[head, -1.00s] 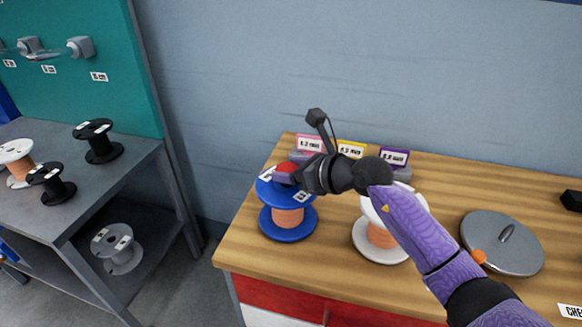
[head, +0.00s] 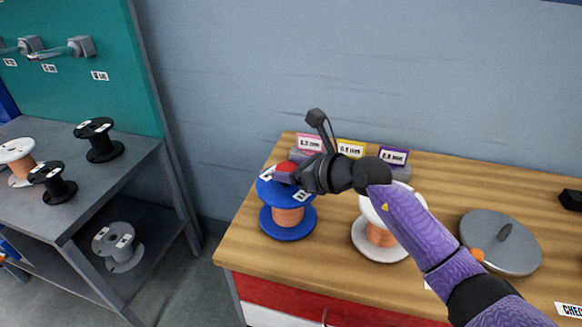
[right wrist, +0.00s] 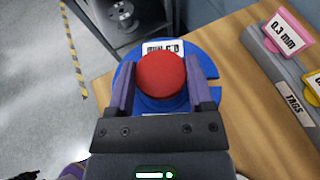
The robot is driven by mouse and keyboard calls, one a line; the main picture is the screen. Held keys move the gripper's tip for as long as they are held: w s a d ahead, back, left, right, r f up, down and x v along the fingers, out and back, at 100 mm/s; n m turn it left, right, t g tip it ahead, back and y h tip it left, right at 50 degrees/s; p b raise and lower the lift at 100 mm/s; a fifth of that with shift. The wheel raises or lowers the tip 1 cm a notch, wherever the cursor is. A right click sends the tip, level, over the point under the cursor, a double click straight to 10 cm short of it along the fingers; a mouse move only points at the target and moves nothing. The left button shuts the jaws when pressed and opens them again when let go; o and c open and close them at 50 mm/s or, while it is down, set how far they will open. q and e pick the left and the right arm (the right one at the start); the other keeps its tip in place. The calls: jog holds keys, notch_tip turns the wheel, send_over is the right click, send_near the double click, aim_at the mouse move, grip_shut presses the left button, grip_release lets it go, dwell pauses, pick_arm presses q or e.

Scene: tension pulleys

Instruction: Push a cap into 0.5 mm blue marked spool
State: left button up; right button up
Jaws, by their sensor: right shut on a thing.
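The blue spool (head: 287,228) with copper wire stands upright near the left edge of the wooden bench. Its blue top flange (right wrist: 125,83) with a white label also shows in the right wrist view. A red cap (right wrist: 161,76) sits between the fingers of my right gripper (right wrist: 162,84), over the middle of the flange; the cap also shows in the head view (head: 286,168). My right gripper (head: 287,178) is shut on the cap. I cannot tell how deep the cap sits in the spool. My left gripper is not in view.
A white spool (head: 379,252) stands just right of the blue one, partly behind my right arm. A grey round lid-like disc (head: 502,243) lies further right. Tag holders (head: 351,149) stand behind the spools. A grey shelf (head: 95,190) with several spools is at left.

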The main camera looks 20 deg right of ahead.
jog(key=shift+f, duration=0.15)
jog(key=shift+f+b, duration=0.7)
jog(key=shift+f, duration=0.2)
jog(key=shift+r, duration=0.1)
jog(key=shift+s+f, duration=0.15)
jog(key=shift+f, duration=0.2)
